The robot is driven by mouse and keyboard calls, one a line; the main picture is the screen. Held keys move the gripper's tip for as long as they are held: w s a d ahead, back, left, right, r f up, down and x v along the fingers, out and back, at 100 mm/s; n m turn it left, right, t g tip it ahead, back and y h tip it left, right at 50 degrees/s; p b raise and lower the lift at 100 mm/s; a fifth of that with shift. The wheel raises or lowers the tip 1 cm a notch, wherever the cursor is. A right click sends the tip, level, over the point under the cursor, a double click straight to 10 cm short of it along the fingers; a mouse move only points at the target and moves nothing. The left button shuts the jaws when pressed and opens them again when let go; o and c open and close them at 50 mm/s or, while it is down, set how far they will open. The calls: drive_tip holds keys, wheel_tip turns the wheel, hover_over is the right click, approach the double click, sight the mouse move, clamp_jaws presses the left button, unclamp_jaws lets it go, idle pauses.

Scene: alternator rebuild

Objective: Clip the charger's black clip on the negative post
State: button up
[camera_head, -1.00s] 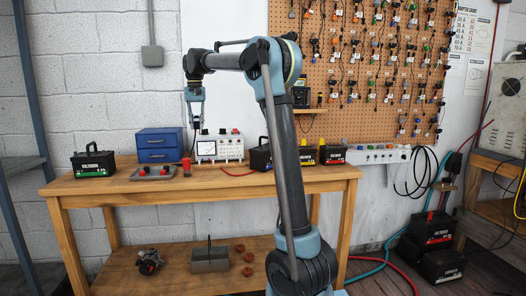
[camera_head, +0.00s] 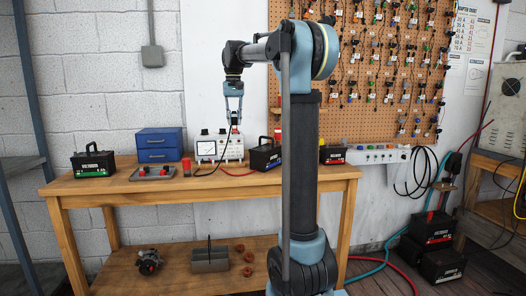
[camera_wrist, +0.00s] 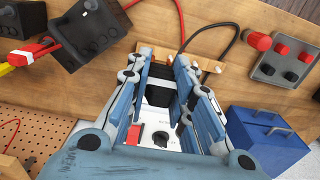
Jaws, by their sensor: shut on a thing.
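My gripper (camera_head: 233,119) is high over the charger, with its fingers pointing down. It is shut on the black clip, which is small and mostly hidden by the fingers; the fingers also show in the wrist view (camera_wrist: 162,85). A thin black cable runs from below my gripper down to the bench. The white charger (camera_head: 209,148) stands at the back of the bench; its panel and knob show under the fingers in the wrist view (camera_wrist: 155,133). The black battery (camera_head: 265,158) is right of the charger, apart from my gripper. A red clip (camera_head: 278,135) is at its top, with a red cable on the bench.
A blue drawer box (camera_head: 158,143), a tray with red and black knobs (camera_head: 152,173) and a green-labelled battery (camera_head: 92,164) stand to the left. Another battery (camera_head: 332,154) is right of my arm. The bench front (camera_head: 200,184) is mostly clear.

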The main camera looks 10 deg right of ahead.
drive_tip(key=s+d, duration=0.4)
drive_tip(key=d, duration=0.7)
approach(266, 152)
drive_tip(key=shift+w+a, duration=0.2)
drive_tip(key=shift+w, duration=0.3)
drive_tip(key=shift+w+a, duration=0.15)
drive_tip(key=shift+w, duration=0.35)
drive_tip(key=shift+f, duration=0.6)
drive_tip(key=shift+f, duration=0.1)
drive_tip(key=shift+f, duration=1)
drive_tip(key=o, duration=0.8)
drive_tip(key=shift+o, duration=0.2)
drive_tip(key=shift+r, duration=0.1)
